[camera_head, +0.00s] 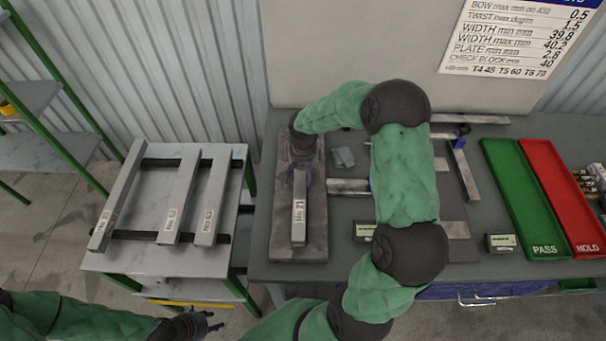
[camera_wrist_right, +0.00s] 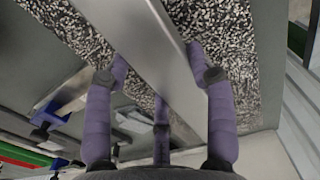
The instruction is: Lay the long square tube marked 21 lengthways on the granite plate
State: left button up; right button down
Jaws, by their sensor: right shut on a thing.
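The square tube marked 21 (camera_head: 299,215) is light grey, with its label near the front end. It lies lengthways over the dark granite plate (camera_head: 285,253), within its sides. Whether it rests on the plate or hangs just above it, I cannot tell. My right gripper (camera_head: 301,168) is shut on the tube, around its rear half; the arm hides part of it. In the right wrist view the tube (camera_wrist_right: 150,50) runs between the purple fingers (camera_wrist_right: 165,80), over the speckled granite (camera_wrist_right: 225,45). My left gripper (camera_head: 207,322) is empty and open, low at the left, away from the tube.
Several other tubes (camera_head: 178,200) lie on dark bars on the grey rack table (camera_head: 140,262) at left. A green PASS tray (camera_head: 525,200) and a red HOLD tray (camera_head: 565,200) stand at right. Small blocks and bars lie right of the plate, partly behind my right arm.

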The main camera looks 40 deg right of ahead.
jog(key=shift+c, duration=1.7)
grip_release()
notch_tip(320, 180, up, 12)
